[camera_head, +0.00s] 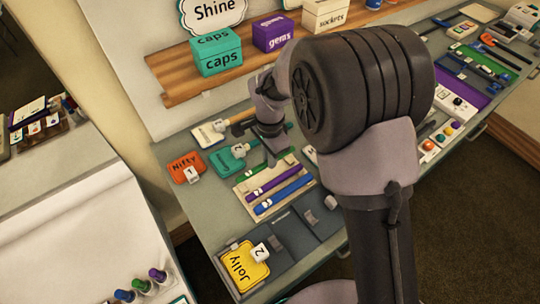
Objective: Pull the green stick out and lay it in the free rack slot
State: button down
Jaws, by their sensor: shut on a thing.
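The cream rack (240,193) lies on the grey table, left of centre. A purple stick (272,181) and a blue stick (284,195) lie in it side by side. The dark green stick (251,173) shows at the rack's far edge, partly hidden by my gripper. My gripper (272,154) points down there and is shut on the green stick. I cannot tell whether the stick rests in the rack or hangs just above it. My arm covers the table to the right of the rack.
An orange Nifty tag (185,169) and a teal tag (222,160) lie left of the rack. A dark tray (290,244) with a yellow Jolly card (243,268) is in front. A wooden shelf (180,92) with teal caps box (216,52) stands behind.

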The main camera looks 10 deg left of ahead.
aim_at(270, 173)
jog(key=shift+f+b, duration=0.3)
jog(key=shift+b, duration=0.15)
dwell(1.1)
jog(key=shift+f+b, duration=0.65)
jog(key=shift+f, duration=0.15)
jog(key=shift+f+b, duration=1)
dwell(1.6)
jog(key=c, duration=1.4)
grip_release()
jog(key=shift+c, duration=1.4)
notch_tip(270, 173, up, 8)
jog(key=p, duration=0.5)
jog(key=shift+r+p, duration=0.1)
jog(key=shift+p, duration=0.3)
